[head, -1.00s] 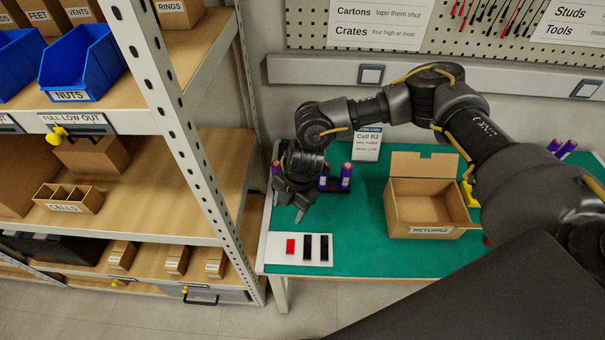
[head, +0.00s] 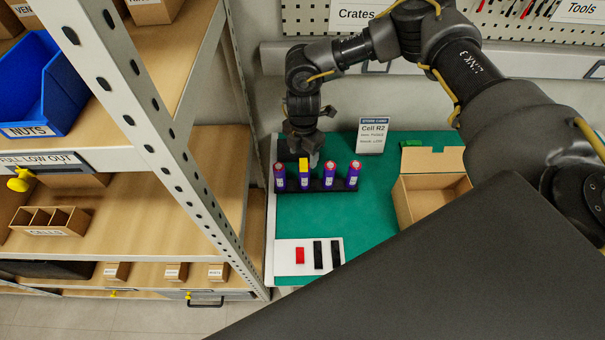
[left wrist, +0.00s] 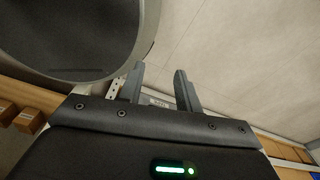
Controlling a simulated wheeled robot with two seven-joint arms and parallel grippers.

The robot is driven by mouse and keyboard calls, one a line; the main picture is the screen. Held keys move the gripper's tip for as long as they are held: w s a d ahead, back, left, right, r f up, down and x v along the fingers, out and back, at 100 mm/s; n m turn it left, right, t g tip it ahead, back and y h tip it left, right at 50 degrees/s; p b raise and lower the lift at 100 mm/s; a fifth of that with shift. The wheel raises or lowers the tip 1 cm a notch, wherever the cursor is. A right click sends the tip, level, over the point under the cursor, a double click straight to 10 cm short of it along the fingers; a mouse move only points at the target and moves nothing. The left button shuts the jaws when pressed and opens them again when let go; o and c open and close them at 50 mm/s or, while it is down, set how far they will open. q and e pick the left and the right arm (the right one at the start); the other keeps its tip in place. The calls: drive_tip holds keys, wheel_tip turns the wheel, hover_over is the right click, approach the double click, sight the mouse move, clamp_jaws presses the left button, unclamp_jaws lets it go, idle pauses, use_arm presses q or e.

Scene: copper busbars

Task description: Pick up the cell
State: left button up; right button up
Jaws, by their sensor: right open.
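Several purple cells with mostly red tops stand upright in a row in a black holder (head: 315,186) on the green bench, in the head view. One cell (head: 304,174) has a yellow piece at its top; another cell (head: 353,176) stands at the right end. My right gripper (head: 306,156) is open, pointing down just behind the row near the yellow-marked cell. I see nothing held in it; its fingertips are partly hard to make out. My left gripper (left wrist: 160,88) shows in the left wrist view with its fingers apart and nothing between them.
A "Cell R2" card (head: 372,136) stands behind the holder. A white plate (head: 284,256) with one red and two black pieces lies in front. A shelf post (head: 150,120) rises left of the bench.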

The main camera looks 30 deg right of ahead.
sight(305, 165)
drive_tip(key=shift+d+f, duration=0.25)
drive_tip(key=shift+f, duration=1)
drive_tip(key=shift+w+a+f+p, duration=0.15)
drive_tip(key=shift+f+p, duration=0.15)
drive_tip(key=shift+f, duration=0.2)
drive_tip(key=shift+f+p, duration=0.25)
drive_tip(key=shift+p, duration=0.15)
wheel_tip(305, 165, down, 4)
drive_tip(key=shift+r+p, duration=0.15)
drive_tip(key=shift+p, duration=0.6)
drive_tip(key=shift+f, duration=0.45)
use_arm(q)
drive_tip(key=r, duration=0.1)
drive_tip(key=w+r, duration=0.1)
drive_tip(key=r, duration=0.1)
drive_tip(key=shift+w+d+r, duration=0.1)
drive_tip(key=shift+w+r, duration=0.1)
drive_tip(key=shift+w, duration=0.15)
use_arm(e)
drive_tip(key=c, duration=1.3)
